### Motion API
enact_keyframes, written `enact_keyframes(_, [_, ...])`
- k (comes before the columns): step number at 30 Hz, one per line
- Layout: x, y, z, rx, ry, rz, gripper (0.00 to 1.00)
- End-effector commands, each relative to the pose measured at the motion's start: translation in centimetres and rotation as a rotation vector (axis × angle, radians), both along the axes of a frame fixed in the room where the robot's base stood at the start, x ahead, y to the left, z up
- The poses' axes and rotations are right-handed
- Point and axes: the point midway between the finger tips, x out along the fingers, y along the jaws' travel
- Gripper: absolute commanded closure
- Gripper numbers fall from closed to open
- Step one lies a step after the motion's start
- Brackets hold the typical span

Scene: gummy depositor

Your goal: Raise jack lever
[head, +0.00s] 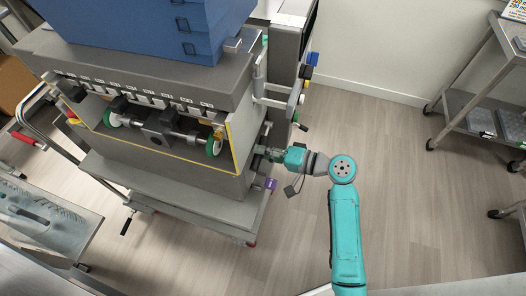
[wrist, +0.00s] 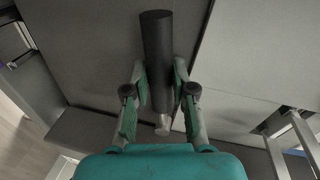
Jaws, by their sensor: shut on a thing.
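The jack lever (wrist: 157,40) shows in the wrist view as a dark cylindrical grip with a paler metal end pointing toward my palm. My gripper (wrist: 160,86) has its two green-padded fingers closed on either side of this grip. In the head view my gripper (head: 266,153) is at the right side of the grey depositor machine (head: 190,170), above its lower platform. The held lever is too small and too hidden by the gripper to make out there.
A purple-ended part (head: 270,183) sits just below my gripper. Another black-tipped handle (head: 301,126) juts out above it. A metal cart (head: 480,100) stands at the right, with bare floor (head: 420,200) between.

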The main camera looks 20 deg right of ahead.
Motion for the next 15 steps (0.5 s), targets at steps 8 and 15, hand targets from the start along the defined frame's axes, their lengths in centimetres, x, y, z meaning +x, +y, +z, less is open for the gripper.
enact_keyframes(8, [-0.07, -0.09, -0.31, -0.001, 0.006, -0.002, 0.49])
enact_keyframes(15, [-0.07, -0.1, -0.18, -0.002, 0.002, -0.002, 0.49])
